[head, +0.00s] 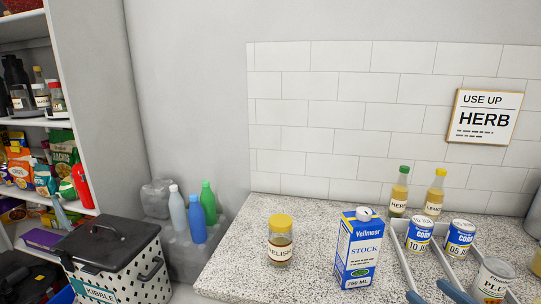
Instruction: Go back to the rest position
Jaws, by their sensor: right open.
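My right gripper (433,293) shows only at the bottom edge of the head view, right of the stock carton. My left gripper is not in view. Near the right gripper stand a blue and white stock carton (358,252) and a grey rack (402,246) with blue-labelled cans (419,238) in it. A relish jar (280,243) with a yellow lid stands further left on the speckled counter (225,262).
A white can (492,279) stands at the lower right. Two bottles (398,193) stand by the tiled wall under a HERB sign (483,118). On the left are a stocked shelf (97,150), a spotted kibble bin (140,280) and several coloured bottles (209,203). The counter's left part is clear.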

